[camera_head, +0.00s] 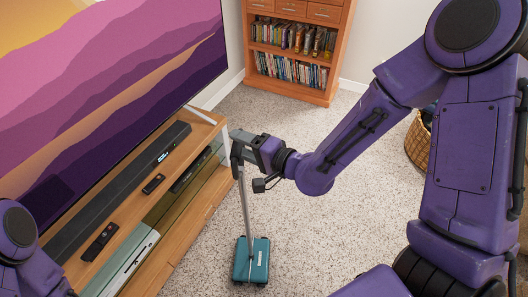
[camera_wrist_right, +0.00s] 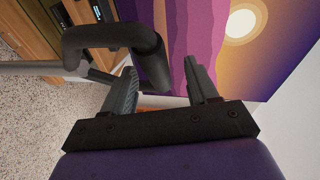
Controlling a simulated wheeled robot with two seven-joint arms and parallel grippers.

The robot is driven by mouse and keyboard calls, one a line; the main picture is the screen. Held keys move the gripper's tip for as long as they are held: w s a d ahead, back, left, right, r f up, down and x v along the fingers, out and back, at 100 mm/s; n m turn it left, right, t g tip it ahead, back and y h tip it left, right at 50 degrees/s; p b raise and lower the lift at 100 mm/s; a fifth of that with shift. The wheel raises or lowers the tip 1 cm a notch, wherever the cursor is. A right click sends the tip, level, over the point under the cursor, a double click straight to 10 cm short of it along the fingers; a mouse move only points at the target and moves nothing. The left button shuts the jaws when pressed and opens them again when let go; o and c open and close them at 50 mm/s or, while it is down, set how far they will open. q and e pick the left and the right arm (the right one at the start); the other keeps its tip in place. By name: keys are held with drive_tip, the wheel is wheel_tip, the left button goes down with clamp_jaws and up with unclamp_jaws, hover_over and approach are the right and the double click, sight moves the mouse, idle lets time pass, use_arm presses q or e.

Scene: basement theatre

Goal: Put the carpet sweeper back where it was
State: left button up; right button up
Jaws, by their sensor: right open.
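The carpet sweeper has a teal head (camera_head: 252,264) flat on the carpet, just right of the TV stand. Its thin grey pole (camera_head: 245,205) rises nearly upright to my right gripper (camera_head: 238,149). In the right wrist view, the dark curved handle (camera_wrist_right: 105,36) bends down so that its end lies at the open fingers of my right gripper (camera_wrist_right: 161,72). The fingers stand apart on either side of the handle end; whether either touches it I cannot tell. Of my left arm only a part shows at the lower left of the head view; its gripper is outside the frame.
The wooden TV stand (camera_head: 193,197) runs along the left, bearing a soundbar (camera_head: 125,190), remotes and a large television (camera_head: 110,80). A bookcase (camera_head: 293,62) stands at the back. A wicker basket (camera_head: 418,142) is at the right. Speckled carpet (camera_head: 330,235) between is clear.

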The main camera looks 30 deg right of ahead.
drive_tip(key=p+v, duration=0.9)
drive_tip(key=p, duration=0.1)
drive_tip(key=s+d+f+n+g+h, duration=0.1)
drive_tip(key=s+d+f+g+h, duration=0.15)
drive_tip(key=f, duration=0.45)
drive_tip(key=s+d+f+n+g+h, duration=0.1)
drive_tip(key=s+d+f+g+h, duration=0.2)
drive_tip(key=f, duration=0.4)
drive_tip(key=s+d+f+n+g+h, duration=0.1)
drive_tip(key=s+d+f+g+h, duration=0.1)
drive_tip(key=s+f, duration=0.2)
drive_tip(key=s+d+f+n+g+h, duration=0.1)
drive_tip(key=s+d+f+g+h, duration=0.1)
drive_tip(key=s, duration=0.8)
wheel_tip(320, 180, down, 2)
drive_tip(key=shift+s+d+f+g+h, duration=0.25)
drive_tip(key=shift+s+d+g+h, duration=0.1)
drive_tip(key=shift+g+h, duration=0.4)
